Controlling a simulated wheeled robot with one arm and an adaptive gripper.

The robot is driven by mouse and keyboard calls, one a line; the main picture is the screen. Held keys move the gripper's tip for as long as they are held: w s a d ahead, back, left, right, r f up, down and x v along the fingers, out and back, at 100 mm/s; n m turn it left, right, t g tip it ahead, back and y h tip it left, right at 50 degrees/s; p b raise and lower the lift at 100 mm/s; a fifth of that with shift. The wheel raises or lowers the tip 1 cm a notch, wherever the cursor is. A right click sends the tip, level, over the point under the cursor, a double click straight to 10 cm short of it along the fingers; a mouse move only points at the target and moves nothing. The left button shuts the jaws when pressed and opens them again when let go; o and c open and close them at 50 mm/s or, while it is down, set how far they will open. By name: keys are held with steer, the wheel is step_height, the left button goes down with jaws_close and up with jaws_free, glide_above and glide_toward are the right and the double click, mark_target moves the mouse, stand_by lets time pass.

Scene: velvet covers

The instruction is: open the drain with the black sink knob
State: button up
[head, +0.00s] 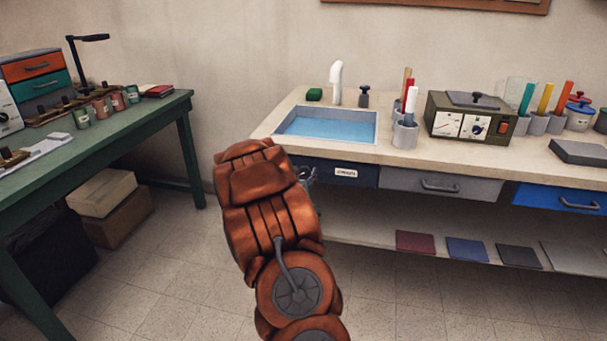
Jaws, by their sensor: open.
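The black sink knob (364,97) stands upright on the counter behind the sink, just right of the white faucet (337,82). The drain is not visible under the water. My orange-brown arm reaches up from the bottom toward the front of the counter. My gripper (308,175) is mostly hidden behind the arm; only small grey parts show by the dark drawer, below and in front of the sink. It is open and apart from the knob.
A green sponge (314,95) lies left of the faucet. Cups of coloured sticks (405,134) stand right of the sink, beside an olive device (468,116). A labelled dark drawer (365,174) is under the counter. A green table (150,108) stands at left.

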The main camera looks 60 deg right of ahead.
steer(key=shift+w+d, duration=0.15)
steer(key=shift+d, duration=0.4)
steer(key=shift+c, duration=0.2)
steer(key=c, duration=1.1)
